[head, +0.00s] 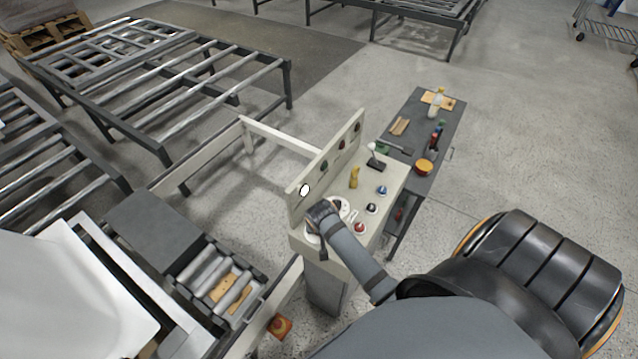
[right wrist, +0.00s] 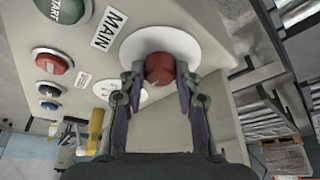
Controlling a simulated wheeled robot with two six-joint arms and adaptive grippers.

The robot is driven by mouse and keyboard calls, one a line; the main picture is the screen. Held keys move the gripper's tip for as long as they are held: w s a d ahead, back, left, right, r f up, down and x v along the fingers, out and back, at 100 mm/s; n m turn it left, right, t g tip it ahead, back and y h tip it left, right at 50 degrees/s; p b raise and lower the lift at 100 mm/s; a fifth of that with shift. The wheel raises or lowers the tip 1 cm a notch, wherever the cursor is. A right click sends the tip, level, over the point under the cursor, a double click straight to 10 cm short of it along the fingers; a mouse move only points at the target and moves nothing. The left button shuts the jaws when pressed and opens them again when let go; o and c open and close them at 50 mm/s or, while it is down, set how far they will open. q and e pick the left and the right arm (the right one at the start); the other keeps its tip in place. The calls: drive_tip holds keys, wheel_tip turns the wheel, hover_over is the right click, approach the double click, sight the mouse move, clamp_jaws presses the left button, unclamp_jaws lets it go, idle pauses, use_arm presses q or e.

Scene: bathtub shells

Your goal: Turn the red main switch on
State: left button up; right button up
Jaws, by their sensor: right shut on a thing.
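The red main switch (right wrist: 159,69) is a round red knob on a white round plate (right wrist: 158,38), next to a label reading MAIN (right wrist: 109,28) in the right wrist view. My right gripper (right wrist: 160,80) has one finger on each side of the knob and is shut on it. In the head view my right gripper (head: 322,212) is at the near left end of the beige control panel (head: 340,172) and hides the switch. Which way the knob is turned cannot be told. My left gripper is not in view.
A green START button (right wrist: 62,8) and another red button (right wrist: 52,61) sit close to the switch. A yellow item (head: 354,178) stands upright on the panel. A dark table (head: 440,135) with loose items is behind it. Open floor lies to the right.

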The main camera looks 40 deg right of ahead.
drive_tip(key=o, duration=1.2)
drive_tip(key=shift+c, duration=0.2)
drive_tip(key=shift+r, duration=0.1)
drive_tip(key=v, duration=1.2)
